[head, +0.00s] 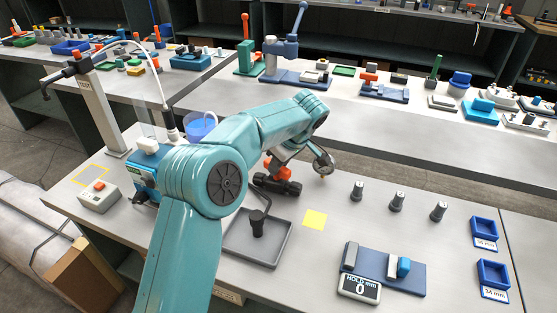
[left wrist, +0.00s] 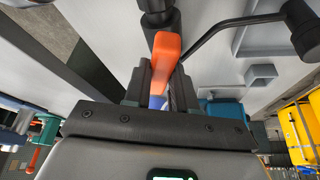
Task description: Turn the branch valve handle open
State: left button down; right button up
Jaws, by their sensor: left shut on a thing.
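The orange branch valve handle (head: 273,166) sits on a dark valve body (head: 277,186) at the middle of the bench. My left arm reaches over from below and partly hides it in the head view. In the left wrist view the orange handle (left wrist: 166,55) lies between the fingers of my left gripper (left wrist: 158,92), which is shut on it. A blue part shows low between the fingers. I cannot tell how far the handle is turned. A round gauge-like part (head: 323,162) stands right of the valve. My right gripper is not in view.
A grey tray (head: 236,257) under a dark bent pipe (head: 257,221) lies in front of the valve. A blue pump, a blue vessel (head: 200,124) and a button box (head: 99,196) are left. Dark fittings, a display block (head: 360,289) and blue bins (head: 493,273) are right.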

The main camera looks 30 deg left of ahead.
pick_arm(q)
jog(key=shift+w+f+n+g+p, duration=0.15)
jog(key=shift+n+g+p, duration=0.75)
jog(key=shift+n+p, duration=0.85)
jog(key=shift+n+b, duration=0.3)
jog(key=shift+n, duration=0.15)
jog(key=c, duration=0.9)
grip_release()
jog(key=shift+a, duration=0.1)
jog(key=shift+d+r, duration=0.2)
jog(key=shift+r, duration=0.3)
jog(key=shift+p+v, duration=3.55)
jog(key=shift+v, duration=4.1)
